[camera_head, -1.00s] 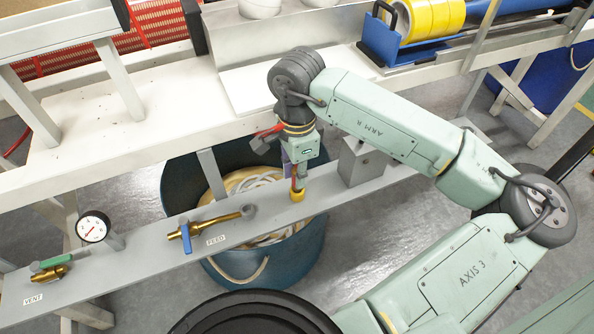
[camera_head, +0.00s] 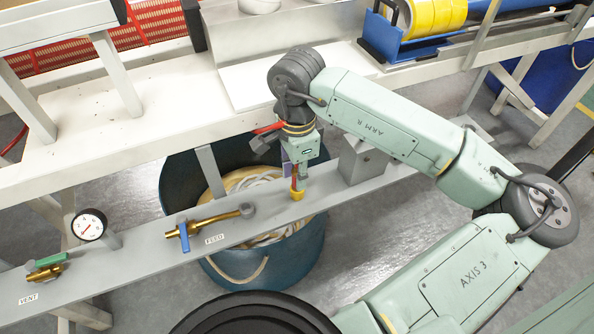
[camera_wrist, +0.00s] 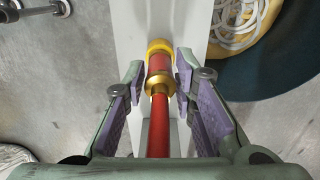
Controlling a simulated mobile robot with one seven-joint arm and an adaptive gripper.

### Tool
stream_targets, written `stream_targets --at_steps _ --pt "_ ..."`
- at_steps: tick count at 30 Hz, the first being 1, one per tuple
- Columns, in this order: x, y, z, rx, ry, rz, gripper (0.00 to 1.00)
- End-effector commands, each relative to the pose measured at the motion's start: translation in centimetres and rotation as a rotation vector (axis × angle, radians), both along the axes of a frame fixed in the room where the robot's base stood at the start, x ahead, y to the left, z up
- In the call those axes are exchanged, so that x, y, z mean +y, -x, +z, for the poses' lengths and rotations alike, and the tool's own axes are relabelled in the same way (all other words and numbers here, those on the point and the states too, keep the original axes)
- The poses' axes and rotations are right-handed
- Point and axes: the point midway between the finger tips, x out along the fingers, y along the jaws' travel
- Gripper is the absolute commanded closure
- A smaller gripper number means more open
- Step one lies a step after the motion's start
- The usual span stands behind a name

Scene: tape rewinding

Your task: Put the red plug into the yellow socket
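The red plug (camera_wrist: 158,100) has a brass collar and a red rod or hose trailing back towards my wrist. Its far end meets the yellow socket (camera_wrist: 159,47) in the wrist view, apparently seated in it, though how deep I cannot tell. In the head view the plug (camera_head: 294,183) stands above the yellow socket (camera_head: 297,194) on the grey rail. My gripper (camera_wrist: 161,75) is open, with its purple-padded fingers on either side of the plug. Gaps show between pads and plug. In the head view my gripper (camera_head: 296,172) is small and close above the socket.
The grey rail (camera_head: 135,246) carries a grey block (camera_head: 362,160) just right of the socket, with a brass feed valve (camera_head: 213,220) and a gauge (camera_head: 89,225) to the left. A blue tub (camera_head: 258,268) stands below. The white bench (camera_head: 95,155) lies behind.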

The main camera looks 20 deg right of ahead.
Motion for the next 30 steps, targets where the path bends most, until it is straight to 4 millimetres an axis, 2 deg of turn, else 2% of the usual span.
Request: stream_targets --at_steps 7,17,20,23,30 --pt "0.0 0.0 0.0 0.000 0.000 0.000 0.57" --pt "0.0 0.0 0.2 0.000 0.000 0.000 0.57" --pt "-0.1 -0.1 1.2 -0.001 0.003 0.000 0.57" --pt "0.0 0.0 2.9 -0.002 0.004 0.000 0.57" --pt "-0.1 -0.1 8.1 -0.002 0.003 -0.001 0.57"
